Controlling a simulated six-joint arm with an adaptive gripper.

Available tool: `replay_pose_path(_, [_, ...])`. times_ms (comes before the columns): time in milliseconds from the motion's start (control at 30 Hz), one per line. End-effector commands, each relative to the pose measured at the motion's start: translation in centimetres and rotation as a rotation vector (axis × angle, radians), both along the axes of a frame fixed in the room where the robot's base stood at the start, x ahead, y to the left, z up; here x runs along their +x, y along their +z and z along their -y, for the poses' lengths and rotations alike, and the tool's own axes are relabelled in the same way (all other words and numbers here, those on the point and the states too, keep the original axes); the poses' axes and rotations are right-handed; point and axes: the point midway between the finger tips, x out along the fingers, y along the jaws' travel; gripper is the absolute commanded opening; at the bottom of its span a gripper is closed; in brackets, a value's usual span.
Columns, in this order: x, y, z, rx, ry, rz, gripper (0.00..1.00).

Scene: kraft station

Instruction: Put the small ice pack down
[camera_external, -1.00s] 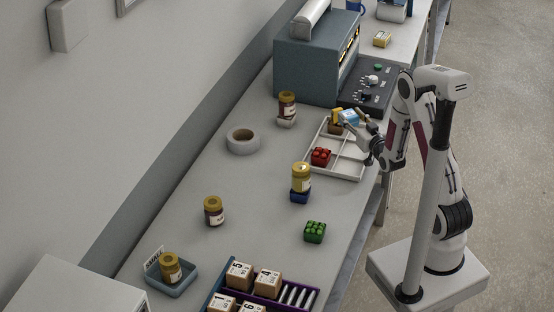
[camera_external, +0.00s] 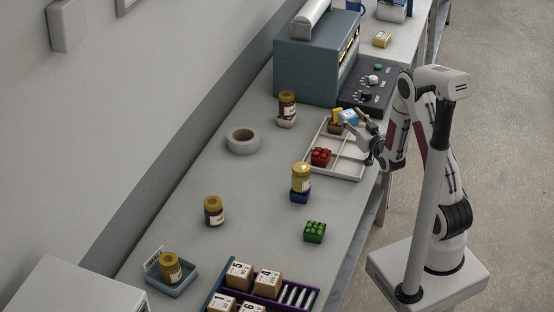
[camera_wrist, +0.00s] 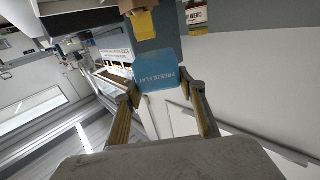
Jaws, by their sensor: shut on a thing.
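The small ice pack (camera_wrist: 160,76) is light blue with lettering on it, and it sits between my fingertips in the wrist view. In the external view the ice pack (camera_external: 349,116) shows over the far part of the white divided tray (camera_external: 347,176). My gripper (camera_external: 361,123) is shut on it; the two fingers (camera_wrist: 165,92) press its sides. I cannot tell whether the pack touches the tray.
A red block (camera_external: 320,156) lies in the tray. A blue-grey machine (camera_external: 315,72) and a control panel (camera_external: 372,86) are beyond the tray.

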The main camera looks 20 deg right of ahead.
Motion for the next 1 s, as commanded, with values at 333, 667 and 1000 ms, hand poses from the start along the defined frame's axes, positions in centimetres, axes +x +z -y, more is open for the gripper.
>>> replay_pose_path(333, [0.0,0.0,0.1,0.0,-0.001,0.001,0.15])
replay_pose_path(667, [-0.1,-0.8,3.4,0.0,-0.057,-0.001,0.15])
replay_pose_path(1000, [2.1,-0.9,10.2,-0.001,-0.105,0.005,0.15])
